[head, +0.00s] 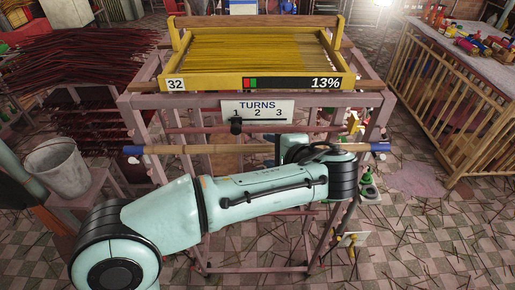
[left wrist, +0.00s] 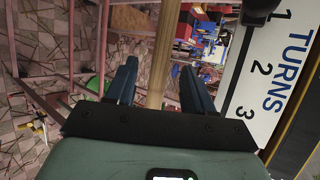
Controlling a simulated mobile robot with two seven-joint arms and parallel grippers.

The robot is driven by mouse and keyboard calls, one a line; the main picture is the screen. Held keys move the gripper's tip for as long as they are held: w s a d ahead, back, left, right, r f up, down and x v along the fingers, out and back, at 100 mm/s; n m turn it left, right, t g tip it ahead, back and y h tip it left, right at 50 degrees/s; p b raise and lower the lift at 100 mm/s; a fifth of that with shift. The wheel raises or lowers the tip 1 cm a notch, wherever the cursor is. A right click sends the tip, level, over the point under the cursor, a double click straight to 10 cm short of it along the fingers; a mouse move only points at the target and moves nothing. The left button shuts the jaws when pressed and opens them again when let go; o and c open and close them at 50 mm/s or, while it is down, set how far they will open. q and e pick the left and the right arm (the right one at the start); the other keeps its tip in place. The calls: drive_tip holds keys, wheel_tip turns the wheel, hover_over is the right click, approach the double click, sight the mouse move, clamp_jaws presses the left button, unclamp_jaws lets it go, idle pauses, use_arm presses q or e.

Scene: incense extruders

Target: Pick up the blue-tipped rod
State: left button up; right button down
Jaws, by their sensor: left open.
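The blue-tipped rod (head: 205,149) is a long tan bamboo stick with blue ends. In the head view it lies level across the front of the pink metal frame, below the TURNS sign. My left arm crosses in front of its right half and hides part of it. In the left wrist view the rod (left wrist: 166,45) runs from the top edge down between the two dark blue fingers of my left gripper (left wrist: 158,68). The fingers are apart, with a gap on each side of the rod. In the head view the wrist hides most of the gripper. My right gripper is not in view.
A yellow tray (head: 346,78) of sticks marked 32 and 13% sits on the frame (head: 150,102). The TURNS sign (head: 257,111) hangs close above the rod. A grey bucket (head: 56,168) stands left. A bamboo-sided table (head: 440,100) stands right. Sticks litter the tiled floor.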

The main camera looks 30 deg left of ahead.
use_arm(q)
drive_tip(key=shift+w+a+f, duration=0.1)
drive_tip(key=shift+a, duration=0.05)
clamp_jaws()
